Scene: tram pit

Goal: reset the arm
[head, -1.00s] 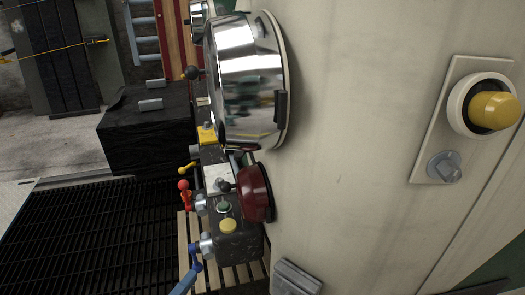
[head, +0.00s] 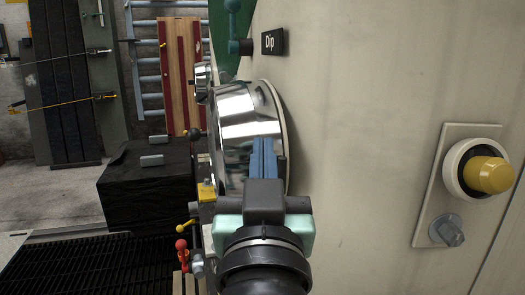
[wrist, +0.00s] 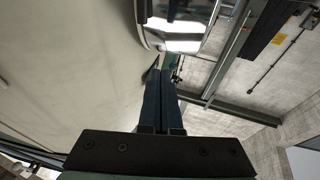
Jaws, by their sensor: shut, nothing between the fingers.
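My gripper (head: 264,145) points up in the head view, in front of the lower part of a round chrome headlamp (head: 237,110) on the cream tram front. Its blue fingers are together with nothing between them. In the wrist view the closed fingers (wrist: 160,75) point toward the edge of the chrome lamp (wrist: 180,30). Whether the fingers touch the lamp I cannot tell. My wrist and hand hide the area below the lamp.
A black-draped box (head: 145,190) stands left, above a dark floor grating (head: 80,262).

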